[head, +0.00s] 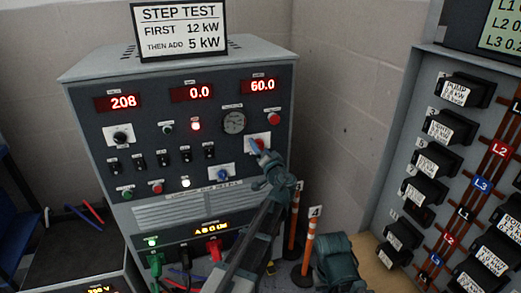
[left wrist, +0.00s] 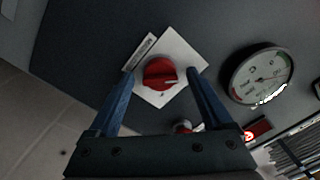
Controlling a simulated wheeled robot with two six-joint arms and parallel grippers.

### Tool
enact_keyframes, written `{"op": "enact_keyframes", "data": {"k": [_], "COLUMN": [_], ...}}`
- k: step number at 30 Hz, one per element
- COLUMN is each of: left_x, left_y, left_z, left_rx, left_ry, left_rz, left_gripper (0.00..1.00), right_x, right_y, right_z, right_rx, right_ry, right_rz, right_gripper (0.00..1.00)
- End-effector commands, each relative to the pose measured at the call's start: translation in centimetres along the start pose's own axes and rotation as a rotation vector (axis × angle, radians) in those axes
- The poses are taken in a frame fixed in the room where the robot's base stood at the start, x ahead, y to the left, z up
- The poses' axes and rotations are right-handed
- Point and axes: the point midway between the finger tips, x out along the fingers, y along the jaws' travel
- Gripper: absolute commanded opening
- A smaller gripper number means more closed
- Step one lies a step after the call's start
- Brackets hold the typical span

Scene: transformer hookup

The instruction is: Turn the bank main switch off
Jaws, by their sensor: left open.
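The load bank (head: 190,150) is a dark-fronted cabinet with red displays reading 208, 0.0 and 60.0. Its main switch appears to be a red rotary knob (head: 259,143) on a white plate at the upper right of the panel. In the left wrist view the red knob (left wrist: 160,73) has a pale pointer mark toward its right side; its label is too small to read. My left gripper (head: 258,150) is open in front of it. In the left wrist view the blue fingers (left wrist: 160,100) stand on either side of the knob, with visible gaps.
A round gauge (left wrist: 258,76) sits beside the switch. A blue knob (head: 222,174) on a white plate is lower on the panel. Orange posts (head: 308,245) stand right of the bank, and a breaker panel (head: 410,150) is at the far right.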

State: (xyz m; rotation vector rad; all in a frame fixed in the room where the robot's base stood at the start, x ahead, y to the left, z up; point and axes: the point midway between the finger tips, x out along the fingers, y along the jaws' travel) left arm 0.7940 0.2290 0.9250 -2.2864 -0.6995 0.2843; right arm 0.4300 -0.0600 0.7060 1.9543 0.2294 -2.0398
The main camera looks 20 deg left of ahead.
Motion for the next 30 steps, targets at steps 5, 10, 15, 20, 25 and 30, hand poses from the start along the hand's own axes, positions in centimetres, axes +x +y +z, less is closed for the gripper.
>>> {"op": "enact_keyframes", "data": {"k": [5, 10, 15, 20, 25, 30], "left_x": [-1.4, -4.9, -8.6, -11.4, -13.2, -13.8], "left_y": [-0.1, -0.1, -0.1, -0.1, 0.0, 0.0], "left_z": [0.0, 0.1, 0.1, 0.1, 0.1, 0.0], "left_rx": [0.001, 0.001, 0.000, 0.000, 0.000, 0.000], "left_ry": [0.001, 0.002, 0.002, 0.002, 0.001, 0.000], "left_rz": [0.001, 0.002, 0.002, 0.002, 0.001, 0.000], "left_gripper": [0.84, 0.84, 0.84, 0.84, 0.84, 0.84], "right_x": [0.0, 0.0, 0.0, 0.0, 0.0, 0.0], "right_y": [0.0, 0.0, 0.0, 0.0, 0.0, 0.0], "right_z": [0.0, 0.0, 0.0, 0.0, 0.0, 0.0], "right_rx": [0.000, 0.000, 0.000, 0.000, 0.000, 0.000], "right_ry": [0.000, 0.000, 0.000, 0.000, 0.000, 0.000], "right_rz": [0.000, 0.000, 0.000, 0.000, 0.000, 0.000], "right_gripper": [0.00, 0.00, 0.00, 0.00, 0.00, 0.00]}}
